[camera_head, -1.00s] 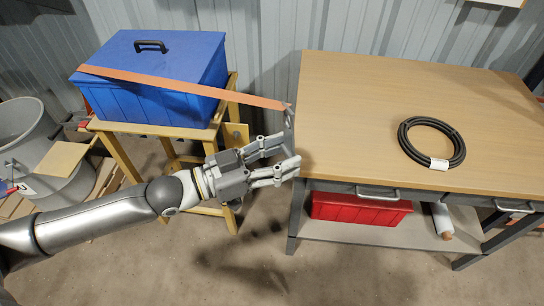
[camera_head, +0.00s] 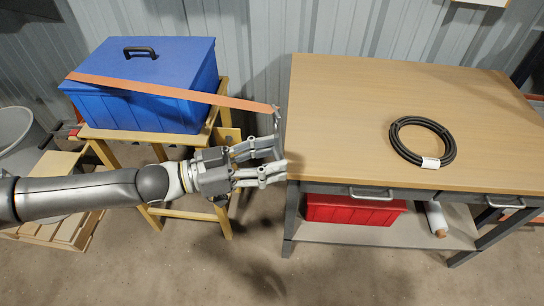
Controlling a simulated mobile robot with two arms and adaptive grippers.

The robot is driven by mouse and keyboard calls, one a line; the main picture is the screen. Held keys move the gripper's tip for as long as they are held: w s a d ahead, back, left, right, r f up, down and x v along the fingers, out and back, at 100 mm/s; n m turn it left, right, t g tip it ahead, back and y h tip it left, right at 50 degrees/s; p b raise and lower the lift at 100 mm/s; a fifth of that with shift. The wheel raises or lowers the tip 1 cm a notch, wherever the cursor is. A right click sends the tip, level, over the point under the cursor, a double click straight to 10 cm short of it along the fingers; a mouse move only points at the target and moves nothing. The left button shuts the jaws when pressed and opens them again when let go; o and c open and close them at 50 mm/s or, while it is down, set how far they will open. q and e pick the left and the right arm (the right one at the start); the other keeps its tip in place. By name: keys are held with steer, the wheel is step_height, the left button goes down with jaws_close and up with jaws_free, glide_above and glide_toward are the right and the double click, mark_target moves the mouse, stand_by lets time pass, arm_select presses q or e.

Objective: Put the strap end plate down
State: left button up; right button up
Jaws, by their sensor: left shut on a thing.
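The strap end plate (camera_head: 276,116) is a small grey metal piece at the right end of the orange strap (camera_head: 180,90). My left gripper (camera_head: 281,159) is shut on the plate and holds it beside the workbench's left edge; the fingers hide its lower part. The strap runs taut from the plate across the front of the blue box (camera_head: 140,105). My right gripper is not in view.
The blue box stands on a wooden stand (camera_head: 110,155) at the left. The workbench (camera_head: 350,110) has a wide clear top with a black cable coil (camera_head: 450,145) on its right. A red box (camera_head: 350,211) lies on the lower shelf.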

arm_select(q)
steer(key=shift+s+a+m+g+h, duration=0.2)
steer(key=shift+a+m+g, duration=0.1)
steer(key=shift+m+g, duration=0.4)
steer(key=shift+s+a+m+g+h, duration=0.1)
steer(key=shift+a+m+g+h, duration=0.25)
steer(key=shift+g, duration=0.55)
steer(key=shift+s+a+m+g, duration=0.1)
steer(key=shift+m+g, duration=0.35)
steer(key=shift+g, duration=0.05)
steer(key=shift+c, duration=0.8)
steer(key=shift+s, duration=0.1)
